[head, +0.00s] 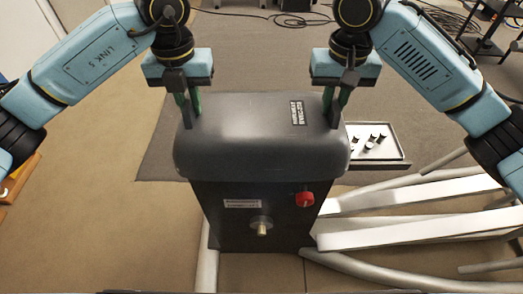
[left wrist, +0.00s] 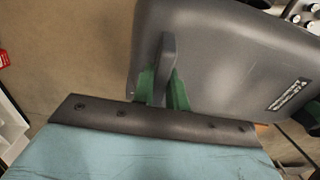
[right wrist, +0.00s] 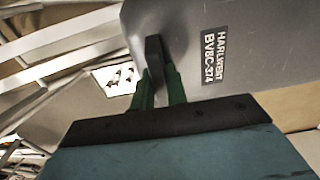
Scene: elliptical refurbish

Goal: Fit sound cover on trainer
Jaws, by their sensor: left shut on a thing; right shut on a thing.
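The dark grey cover (head: 255,135) with rounded edges sits over the top of the black trainer body (head: 260,220) in the head view. I cannot tell if it is fully seated. My left gripper (head: 189,108) is shut on an upright tab at the cover's left end; the left wrist view shows its green fingers (left wrist: 163,90) around the tab. My right gripper (head: 336,108) is shut on the matching tab at the right end, and its green fingers (right wrist: 160,88) show in the right wrist view. The cover's label (right wrist: 214,56) reads HARLMERT BVBC-374.
The trainer front has a red knob (head: 305,198) and a brass-coloured stub (head: 261,226). A tray (head: 398,159) with small dark parts lies to the right. White and grey frame bars (head: 410,215) spread at lower right. Cables lie on the floor behind.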

